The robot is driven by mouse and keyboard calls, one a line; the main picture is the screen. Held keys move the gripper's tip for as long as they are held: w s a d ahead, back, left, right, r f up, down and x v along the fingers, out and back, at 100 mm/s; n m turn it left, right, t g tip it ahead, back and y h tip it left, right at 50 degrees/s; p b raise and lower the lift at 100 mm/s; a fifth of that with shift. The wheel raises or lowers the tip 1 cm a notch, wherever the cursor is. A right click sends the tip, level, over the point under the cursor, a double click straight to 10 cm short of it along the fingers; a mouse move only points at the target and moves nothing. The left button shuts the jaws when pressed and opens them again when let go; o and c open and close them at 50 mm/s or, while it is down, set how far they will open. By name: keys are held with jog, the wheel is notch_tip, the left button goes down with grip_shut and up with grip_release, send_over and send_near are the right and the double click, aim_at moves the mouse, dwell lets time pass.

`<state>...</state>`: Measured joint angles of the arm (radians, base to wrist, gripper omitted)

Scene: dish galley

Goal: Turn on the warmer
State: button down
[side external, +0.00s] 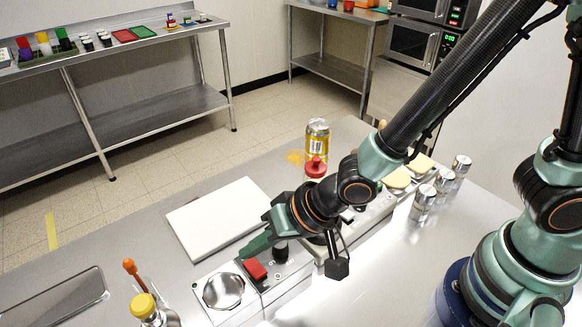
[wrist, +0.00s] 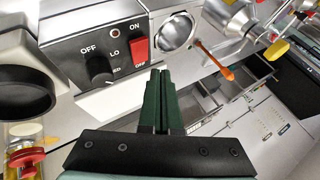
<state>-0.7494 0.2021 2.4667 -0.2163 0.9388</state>
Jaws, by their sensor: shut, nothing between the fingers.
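The warmer's control panel (wrist: 75,48) fills the upper left of the wrist view, with a red rocker switch (wrist: 138,50) between ON and OFF labels. A black knob (wrist: 99,69) with OFF and LO markings sits left of the switch. In the side external view the red switch (side external: 255,269) and black knob (side external: 281,251) show on the box's top. My gripper (side external: 250,249) is shut and empty, its green fingers close to the switch and knob. In the wrist view the closed fingertips (wrist: 170,73) appear just below and right of the switch; contact cannot be told.
A round metal bowl (side external: 223,290) is set beside the switch. A white board (side external: 219,220) lies behind.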

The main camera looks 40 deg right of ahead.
aim_at(248, 270)
jog(key=shift+s+f, duration=0.15)
jog(key=shift+f, duration=0.8)
jog(key=shift+f, duration=0.15)
dwell(1.3)
jog(key=shift+f, duration=0.25)
jog(key=shift+s+f, duration=0.15)
jog(key=shift+f, duration=0.35)
dwell(1.2)
jog(key=shift+r, duration=0.1)
jog(key=shift+s+d+r, duration=0.1)
jog(key=shift+s+r, duration=0.05)
jog(key=shift+r, duration=0.3)
jog(key=shift+w+r, duration=0.25)
jog(key=shift+r, duration=1)
jog(key=shift+w+r, duration=0.25)
jog(key=shift+r, duration=1)
